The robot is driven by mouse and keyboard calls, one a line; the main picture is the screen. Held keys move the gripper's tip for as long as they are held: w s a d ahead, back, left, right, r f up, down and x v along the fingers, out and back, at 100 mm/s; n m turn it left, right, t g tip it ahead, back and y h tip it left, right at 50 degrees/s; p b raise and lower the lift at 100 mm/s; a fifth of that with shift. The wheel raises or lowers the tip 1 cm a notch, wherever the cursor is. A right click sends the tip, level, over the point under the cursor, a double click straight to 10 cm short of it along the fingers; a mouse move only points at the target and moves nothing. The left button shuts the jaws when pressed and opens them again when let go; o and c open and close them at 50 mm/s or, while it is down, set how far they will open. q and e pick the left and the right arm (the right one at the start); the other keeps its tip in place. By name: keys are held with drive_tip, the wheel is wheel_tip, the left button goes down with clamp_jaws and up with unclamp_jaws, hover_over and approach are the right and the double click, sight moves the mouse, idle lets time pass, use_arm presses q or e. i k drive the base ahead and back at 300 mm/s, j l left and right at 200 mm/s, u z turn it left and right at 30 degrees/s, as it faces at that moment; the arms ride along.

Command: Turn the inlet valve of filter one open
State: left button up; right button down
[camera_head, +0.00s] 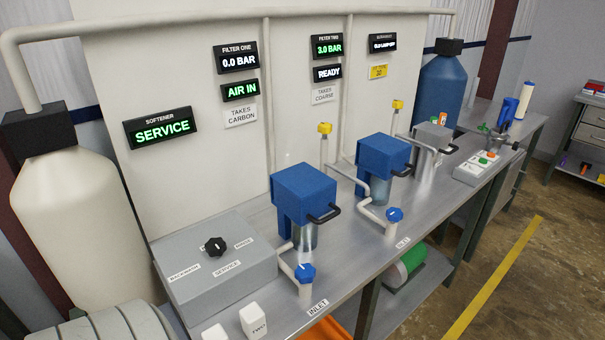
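Filter one (303,187) is the nearer blue-headed housing with a clear bowl and a black handle, standing on the grey bench. Its inlet valve (305,273) has a blue handle on top of a white pipe, at the bench's front edge beside an INLET label (318,307). I cannot tell from the handle whether the valve is open or closed. The filter one display (237,58) reads 0.0 BAR, and the sign (240,91) below it reads AIR IN. Neither of my grippers is in view.
Filter two (383,155) stands farther right with its own blue inlet valve (394,214); its display (327,47) reads 3.0 BAR. A grey box with a black knob (215,246) is left of filter one. White blocks (254,320) lie near the front edge.

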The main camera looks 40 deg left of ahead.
sight(305, 274)
drive_tip(key=u, duration=1.5)
